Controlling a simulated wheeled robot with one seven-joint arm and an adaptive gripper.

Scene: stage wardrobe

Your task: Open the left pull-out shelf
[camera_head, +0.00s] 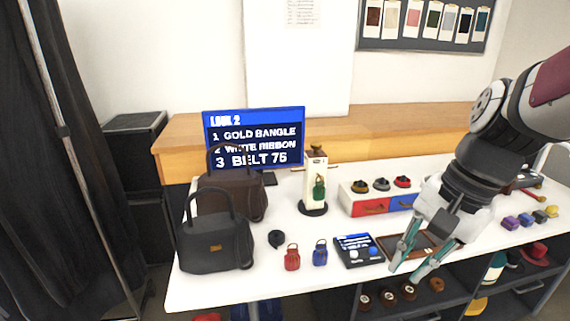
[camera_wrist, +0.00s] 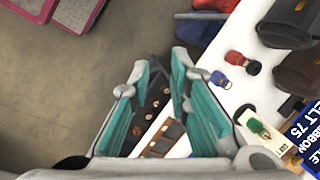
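The left pull-out shelf (camera_head: 415,306) is a dark shelf under the white table, with several rolled brown belts (camera_head: 387,298) on it. Its front and handle are cut off by the bottom edge of the head view. In the wrist view the dark shelf shows only partly between my fingers, with small round items on it. My gripper (camera_head: 407,271) points down at the table's front edge, above the shelf in the picture. Its teal-padded fingers are apart and nothing is between them; they also show in the wrist view (camera_wrist: 160,62). I see no contact with the shelf.
A second dark shelf (camera_head: 505,299) with hats sits at right. On the white table (camera_head: 240,290) stand dark handbags (camera_head: 215,243), a red (camera_head: 292,258) and a blue small bag (camera_head: 320,254), a brown tray (camera_head: 388,242) and a drawer box (camera_head: 362,207). Open floor (camera_wrist: 60,100) lies before the table.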

